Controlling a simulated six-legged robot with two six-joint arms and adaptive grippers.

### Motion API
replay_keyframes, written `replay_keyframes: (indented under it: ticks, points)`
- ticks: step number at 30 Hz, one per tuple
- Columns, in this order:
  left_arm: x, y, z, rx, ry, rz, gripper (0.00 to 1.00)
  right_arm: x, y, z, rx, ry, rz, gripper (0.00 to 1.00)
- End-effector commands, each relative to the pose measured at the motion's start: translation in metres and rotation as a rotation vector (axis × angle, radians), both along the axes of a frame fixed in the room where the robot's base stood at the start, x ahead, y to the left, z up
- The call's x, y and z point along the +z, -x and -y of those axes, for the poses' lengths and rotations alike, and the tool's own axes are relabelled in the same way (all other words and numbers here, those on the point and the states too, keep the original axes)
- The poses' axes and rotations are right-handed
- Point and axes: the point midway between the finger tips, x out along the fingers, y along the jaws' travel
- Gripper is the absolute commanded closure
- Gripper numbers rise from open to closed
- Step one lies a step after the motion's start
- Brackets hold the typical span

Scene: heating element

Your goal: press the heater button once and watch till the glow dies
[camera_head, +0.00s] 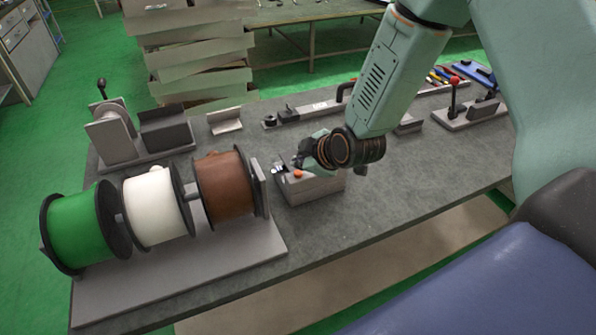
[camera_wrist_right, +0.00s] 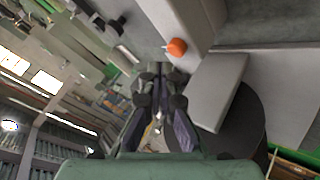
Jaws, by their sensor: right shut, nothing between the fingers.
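The heater is a small grey box (camera_head: 318,189) on the workbench, just right of the spool rack. Its round orange button (camera_head: 298,174) is on top near the left end and also shows in the right wrist view (camera_wrist_right: 176,47). My right gripper (camera_head: 281,170) is shut and empty, close to the button. In the right wrist view its fingertips (camera_wrist_right: 160,76) are just below the button in the picture; I cannot tell whether they touch the heater. My wrist hides part of the box's far side. I see no glow in either view. My left gripper is not in view.
A rack (camera_head: 190,268) with green, white and brown spools stands close on the left. Its end plate (camera_wrist_right: 217,92) is beside my right gripper. Fixtures stand along the bench's back, and a red-knobbed lever (camera_head: 454,82) at right. The front right bench top (camera_head: 405,190) is clear.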

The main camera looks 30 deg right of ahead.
Motion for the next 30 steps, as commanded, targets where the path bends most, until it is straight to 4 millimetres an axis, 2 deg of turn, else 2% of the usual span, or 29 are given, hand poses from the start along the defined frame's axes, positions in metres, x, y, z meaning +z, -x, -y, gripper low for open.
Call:
replay_keyframes:
  ticks: [30]
  points:
    - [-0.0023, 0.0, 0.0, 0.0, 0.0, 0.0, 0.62, -0.0078, 0.0009, -0.0008, 0.0, 0.0, 0.0, 1.0]
